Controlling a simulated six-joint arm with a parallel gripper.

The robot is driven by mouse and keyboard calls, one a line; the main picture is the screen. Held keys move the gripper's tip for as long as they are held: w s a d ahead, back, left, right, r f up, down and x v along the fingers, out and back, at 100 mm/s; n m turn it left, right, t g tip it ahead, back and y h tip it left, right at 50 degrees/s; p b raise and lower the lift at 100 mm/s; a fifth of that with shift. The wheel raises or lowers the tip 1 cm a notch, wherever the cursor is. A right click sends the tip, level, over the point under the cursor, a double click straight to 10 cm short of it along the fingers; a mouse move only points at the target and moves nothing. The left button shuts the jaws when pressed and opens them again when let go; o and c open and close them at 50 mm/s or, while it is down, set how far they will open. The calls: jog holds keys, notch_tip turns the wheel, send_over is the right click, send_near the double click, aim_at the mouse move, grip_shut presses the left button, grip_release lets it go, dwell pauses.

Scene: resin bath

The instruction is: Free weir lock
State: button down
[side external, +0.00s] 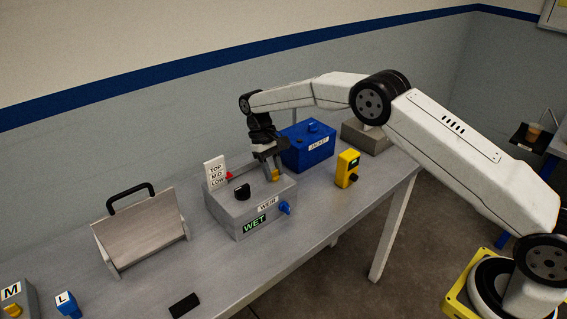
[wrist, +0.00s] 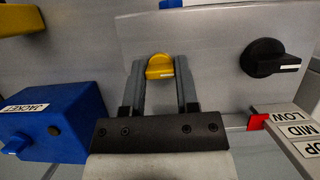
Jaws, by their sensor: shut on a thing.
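The grey weir box (side external: 222,211) stands on the bench, labelled WEIR, with a green WET sign (side external: 254,224) on its front. On its top are a yellow knob (wrist: 160,67) and a black knob (side external: 242,191) with a white mark, also in the wrist view (wrist: 265,57). A TOP/MID/LOW plate (side external: 215,172) stands at its back edge, with a red pointer (side external: 229,176) at its side. My gripper (side external: 272,167) reaches down from above and is shut on the yellow knob, one finger on each side. A blue knob (side external: 284,207) sticks out of the box's front.
A blue JACKET box (side external: 308,155) stands close behind the weir box. A yellow device (side external: 347,169) and a grey block (side external: 366,137) are to the right. A handled grey tray (side external: 140,235) stands left. Bare bench lies between the tray and weir box.

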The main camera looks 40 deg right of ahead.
dwell(0.3)
jog(key=shift+c, duration=1.8)
grip_release()
jog(key=shift+r, duration=0.1)
jog(key=v, duration=0.7)
jog(key=shift+r, duration=0.3)
jog(key=shift+w, duration=0.15)
jog(key=shift+d+r, duration=0.1)
jog(key=shift+r, duration=0.05)
jog(key=s+d+f+t, duration=0.1)
jog(key=s+d+t, duration=0.1)
jog(key=s, duration=1.3)
jog(key=s+d+f+t, duration=0.1)
jog(key=s+t, duration=0.4)
jog(key=s, duration=1)
jog(key=shift+s+d+f, duration=0.15)
jog(key=shift+d, duration=0.5)
